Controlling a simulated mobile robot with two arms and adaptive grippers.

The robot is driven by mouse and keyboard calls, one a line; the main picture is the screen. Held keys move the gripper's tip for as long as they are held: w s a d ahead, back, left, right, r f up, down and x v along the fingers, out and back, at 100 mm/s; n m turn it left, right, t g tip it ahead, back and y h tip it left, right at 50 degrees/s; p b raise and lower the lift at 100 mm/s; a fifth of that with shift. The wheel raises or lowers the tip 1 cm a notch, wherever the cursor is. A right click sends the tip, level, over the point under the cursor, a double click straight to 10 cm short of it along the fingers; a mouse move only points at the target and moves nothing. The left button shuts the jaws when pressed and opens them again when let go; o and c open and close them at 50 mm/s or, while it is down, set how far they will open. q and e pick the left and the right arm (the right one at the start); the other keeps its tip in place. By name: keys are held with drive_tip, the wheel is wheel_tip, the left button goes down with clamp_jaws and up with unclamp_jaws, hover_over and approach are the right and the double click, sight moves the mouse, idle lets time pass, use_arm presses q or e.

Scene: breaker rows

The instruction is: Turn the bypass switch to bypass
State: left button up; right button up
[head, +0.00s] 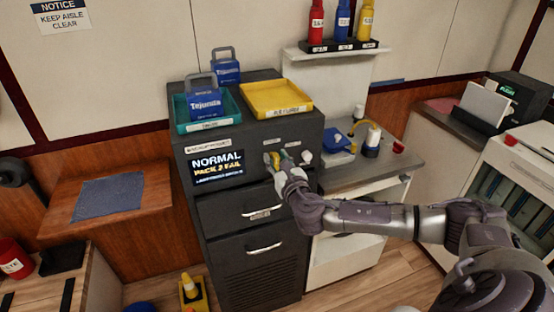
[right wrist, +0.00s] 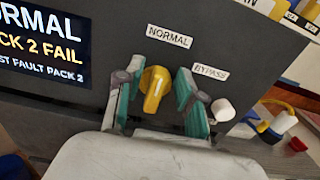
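The bypass switch is a yellow knob (right wrist: 155,88) on the dark cabinet front. Its upper end points up, roughly toward the NORMAL label (right wrist: 169,36). The BYPASS label (right wrist: 210,72) is to its upper right. My right gripper (right wrist: 162,95) is open, with teal-padded fingers on either side of the knob. A gap shows between the knob and the right finger; the left finger is very close, and I cannot tell if it touches. In the head view my right gripper (head: 282,160) is at the cabinet's upper front and hides much of the knob. My left gripper is out of view.
A white round knob (right wrist: 222,110) sits just right of the right finger. The display (head: 217,167) reads NORMAL and PACK 2 FAIL. A yellow tray (head: 275,97) and a teal tray (head: 186,126) stand on the cabinet. Drawer handles (head: 264,210) protrude below.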

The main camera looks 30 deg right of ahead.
clamp_jaws()
drive_tip(key=m, duration=0.1)
drive_tip(key=m+b, duration=0.1)
drive_tip(key=shift+d+f+m+b, duration=0.15)
drive_tip(key=shift+d+m+b, duration=0.15)
drive_tip(key=shift+m, duration=0.1)
drive_tip(key=m+b, duration=0.1)
drive_tip(key=m, duration=0.2)
drive_tip(key=m+b, duration=0.1)
drive_tip(key=m, duration=0.2)
drive_tip(key=d+m+b, duration=0.1)
drive_tip(key=m, duration=0.2)
drive_tip(key=shift+s+f+b, duration=0.2)
drive_tip(key=shift+f+b, duration=0.1)
drive_tip(key=shift+b, duration=0.1)
drive_tip(key=shift+o, duration=1.1)
unclamp_jaws()
drive_tip(key=shift+d, duration=0.1)
